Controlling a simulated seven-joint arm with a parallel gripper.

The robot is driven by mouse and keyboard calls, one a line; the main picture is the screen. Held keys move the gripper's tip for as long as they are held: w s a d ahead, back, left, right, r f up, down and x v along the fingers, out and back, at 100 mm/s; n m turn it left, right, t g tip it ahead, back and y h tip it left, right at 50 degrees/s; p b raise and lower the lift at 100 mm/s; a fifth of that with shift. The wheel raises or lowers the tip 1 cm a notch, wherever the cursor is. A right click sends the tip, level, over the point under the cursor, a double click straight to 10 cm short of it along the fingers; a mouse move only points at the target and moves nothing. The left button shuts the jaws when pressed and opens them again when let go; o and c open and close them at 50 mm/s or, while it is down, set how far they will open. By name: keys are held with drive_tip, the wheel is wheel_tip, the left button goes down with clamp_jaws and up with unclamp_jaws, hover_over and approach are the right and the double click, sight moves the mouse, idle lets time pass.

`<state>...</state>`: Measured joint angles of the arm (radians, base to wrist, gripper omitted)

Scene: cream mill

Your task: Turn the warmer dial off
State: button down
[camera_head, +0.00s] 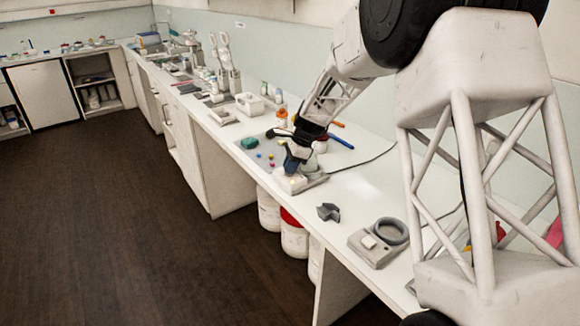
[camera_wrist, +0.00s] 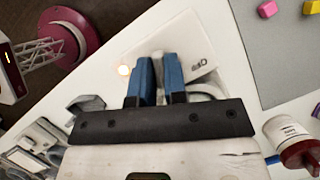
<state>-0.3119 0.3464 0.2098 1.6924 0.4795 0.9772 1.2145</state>
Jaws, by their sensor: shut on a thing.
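The warmer is a low white box (camera_head: 289,184) near the front edge of the bench, under my gripper (camera_head: 293,163). In the wrist view its pale top (camera_wrist: 196,50) shows past the fingers, with a small dark marking on the right and a glowing warm-white lamp (camera_wrist: 124,70) on the left. My gripper (camera_wrist: 158,66) points down with its two blue fingers close together, shut on the pale dial (camera_wrist: 158,72) between them. The fingers hide most of the dial, so I cannot tell its setting.
A grey mat (camera_wrist: 285,60) with small coloured blocks lies beside the warmer. A dark grey part (camera_head: 328,212) and a grey device with a ring (camera_head: 371,248) sit nearer along the bench. A blue pen (camera_head: 341,141) lies behind.

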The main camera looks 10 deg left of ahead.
drive_tip(key=n+g+h, duration=0.1)
drive_tip(key=n, duration=0.2)
drive_tip(key=n+g, duration=0.1)
drive_tip(key=n, duration=0.3)
drive_tip(key=shift+a+f+h, duration=0.1)
drive_tip(key=shift+h, duration=0.3)
drive_tip(key=n+h, duration=0.1)
drive_tip(key=n, duration=0.2)
drive_tip(key=n+g+h, duration=0.1)
drive_tip(key=n, duration=0.2)
drive_tip(key=shift+w, duration=0.1)
drive_tip(key=shift+n, duration=0.4)
drive_tip(key=c, duration=1.2)
unclamp_jaws()
drive_tip(key=shift+o, duration=0.2)
drive_tip(key=v, duration=0.8)
drive_tip(key=shift+a, duration=0.25)
